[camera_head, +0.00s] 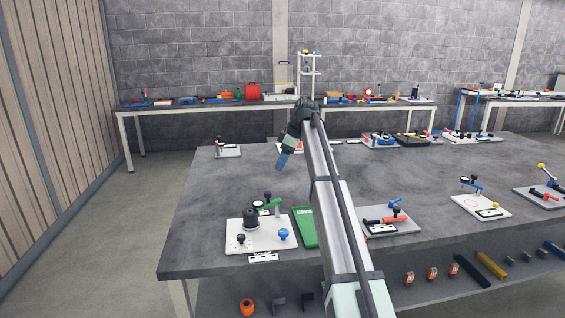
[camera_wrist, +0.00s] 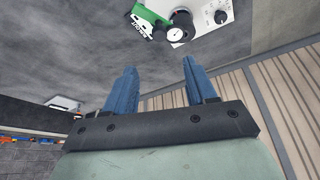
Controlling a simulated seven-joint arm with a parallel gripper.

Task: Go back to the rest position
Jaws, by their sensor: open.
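In the head view my gripper (camera_head: 281,162) hangs from the end of my outstretched arm, above the middle of the grey table (camera_head: 235,180). It is apart from every fixture there. In the wrist view a white fixture plate (camera_wrist: 240,12) with a dial and a green part (camera_wrist: 146,18) lies beyond the fingertips. The rest position itself is not marked in either view.
A white plate (camera_head: 243,241) with knobs and a green tray (camera_head: 305,227) stand at the table's front left, close beside my arm. Other fixture plates (camera_head: 480,206) stand to the right. The table's left middle is clear. A bench (camera_head: 160,108) runs along the back wall.

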